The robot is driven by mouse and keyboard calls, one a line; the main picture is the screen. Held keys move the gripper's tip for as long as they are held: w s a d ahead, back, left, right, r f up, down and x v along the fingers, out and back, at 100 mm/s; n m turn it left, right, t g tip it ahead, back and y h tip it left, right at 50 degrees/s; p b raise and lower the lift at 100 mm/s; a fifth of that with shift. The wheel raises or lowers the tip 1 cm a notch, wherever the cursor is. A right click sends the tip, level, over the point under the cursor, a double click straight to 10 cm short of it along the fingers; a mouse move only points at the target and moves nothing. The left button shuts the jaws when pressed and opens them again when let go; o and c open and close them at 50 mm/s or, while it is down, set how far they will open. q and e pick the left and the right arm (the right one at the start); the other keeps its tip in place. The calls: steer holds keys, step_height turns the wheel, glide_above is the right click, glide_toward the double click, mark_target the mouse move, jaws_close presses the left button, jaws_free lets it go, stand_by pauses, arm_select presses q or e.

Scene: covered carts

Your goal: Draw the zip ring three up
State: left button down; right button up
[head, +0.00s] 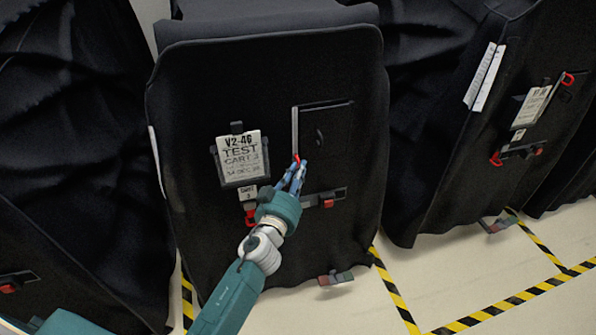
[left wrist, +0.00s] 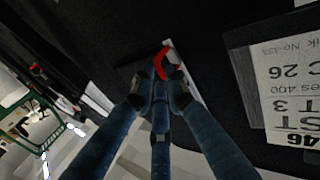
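The middle cart's black cover (head: 230,70) carries a sign (head: 243,160) that reads V2-46 TEST CART 3. A pale upright zip strip (head: 295,128) runs down the cover to the right of the sign. The red zip ring (head: 297,158) is at the strip's lower end; it also shows in the left wrist view (left wrist: 160,62). My left gripper (head: 298,172) reaches up from below, and its blue fingers (left wrist: 160,88) close together on the ring, partly hiding it. My right gripper is in neither view.
A black latch bar with a red button (head: 328,203) sits right of my left wrist, and a red hook (head: 251,217) is left of it. Covered carts stand close on both sides. Yellow-black floor tape (head: 397,300) marks the bays.

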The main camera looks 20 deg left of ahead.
arm_select(q)
steer(key=shift+r, duration=0.1)
steer(key=p, duration=1.3)
glide_toward(298, 128)
steer(key=w+d+r, duration=0.2)
steer(key=w+r, duration=0.2)
steer(key=r, duration=0.1)
steer(key=shift+f, duration=0.15)
steer(key=c, duration=1.7)
jaws_free()
steer(key=shift+s, duration=0.1)
steer(key=shift+f, duration=0.1)
steer(key=s, duration=1.2)
